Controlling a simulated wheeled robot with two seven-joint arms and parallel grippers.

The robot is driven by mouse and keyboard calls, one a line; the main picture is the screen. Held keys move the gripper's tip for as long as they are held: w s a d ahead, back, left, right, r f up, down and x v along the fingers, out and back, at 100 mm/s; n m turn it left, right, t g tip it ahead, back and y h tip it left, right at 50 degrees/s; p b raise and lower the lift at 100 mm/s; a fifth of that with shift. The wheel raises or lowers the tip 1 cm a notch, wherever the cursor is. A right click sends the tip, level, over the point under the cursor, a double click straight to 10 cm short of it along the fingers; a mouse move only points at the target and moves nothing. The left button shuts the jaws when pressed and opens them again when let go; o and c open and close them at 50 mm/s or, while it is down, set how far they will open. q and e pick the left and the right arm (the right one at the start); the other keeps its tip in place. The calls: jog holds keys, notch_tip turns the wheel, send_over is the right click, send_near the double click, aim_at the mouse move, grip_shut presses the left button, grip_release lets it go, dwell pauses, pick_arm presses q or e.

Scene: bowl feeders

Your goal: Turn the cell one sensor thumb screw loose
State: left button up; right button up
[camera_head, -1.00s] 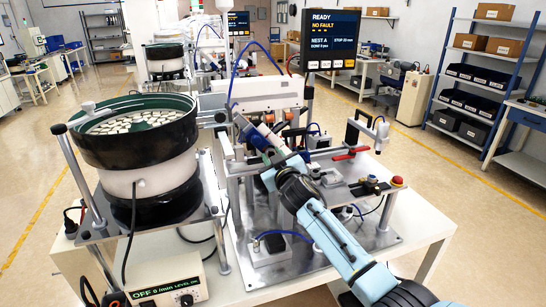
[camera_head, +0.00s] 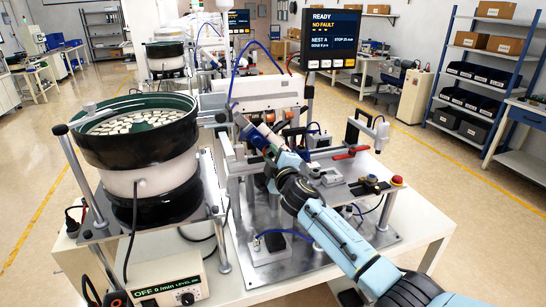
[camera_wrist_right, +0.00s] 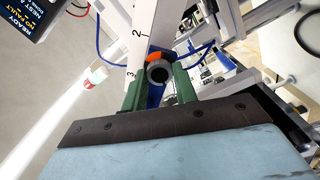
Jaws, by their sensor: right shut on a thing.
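My right gripper (camera_head: 243,126) reaches in from the lower right to the station's upper left side, near the bowl feeder's outlet. In the right wrist view its two green fingers (camera_wrist_right: 158,80) are shut on a round grey thumb screw (camera_wrist_right: 158,73) with a hollow end. An orange ring shows just behind the screw. In the head view the screw is too small and too hidden by the gripper to make out. My left gripper is not in view.
The black bowl feeder (camera_head: 135,150) stands left of my arm, its bowl full of pale parts. The display (camera_head: 331,40) reads READY, NO FAULT. A red-handled clamp (camera_head: 350,153) and a red button (camera_head: 397,181) sit right of my arm. A numbered pale rail (camera_wrist_right: 143,40) runs behind the screw.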

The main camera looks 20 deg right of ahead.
jog(key=shift+n, duration=0.5)
jog(key=o, duration=1)
jog(key=shift+c, duration=0.2)
jog(key=s, duration=1.3)
jog(key=shift+s+d, duration=0.2)
